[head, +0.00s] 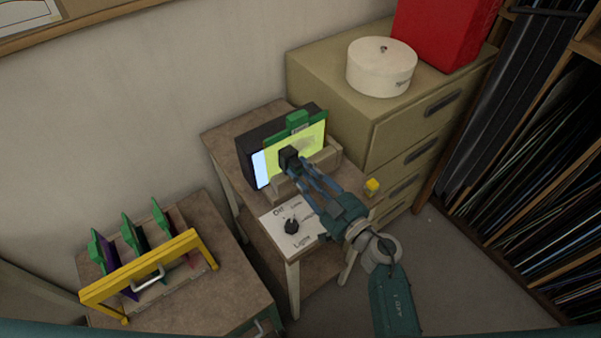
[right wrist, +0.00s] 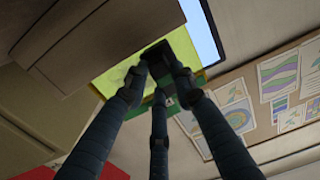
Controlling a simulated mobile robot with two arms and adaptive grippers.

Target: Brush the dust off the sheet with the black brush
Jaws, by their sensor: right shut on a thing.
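The yellow-green sheet (head: 312,138) stands upright in a green holder (head: 298,120) against the dark-framed light box (head: 246,148). A faint greyish patch shows on the sheet. My right gripper (head: 297,164) reaches in from the lower right and is shut on the small black brush (head: 288,155). The brush is in front of the sheet's left part; I cannot tell whether it touches. In the right wrist view the brush (right wrist: 156,49) sits between the fingertips, with the sheet (right wrist: 118,76) behind it. My left gripper is not in view.
A wooden ledge (head: 326,160) runs along the light box's front. A knob (head: 291,227) on a labelled white panel and a yellow-topped item (head: 372,185) are nearby. A yellow-barred rack (head: 150,263) stands on the left table. A drawer cabinet (head: 335,85) is behind right.

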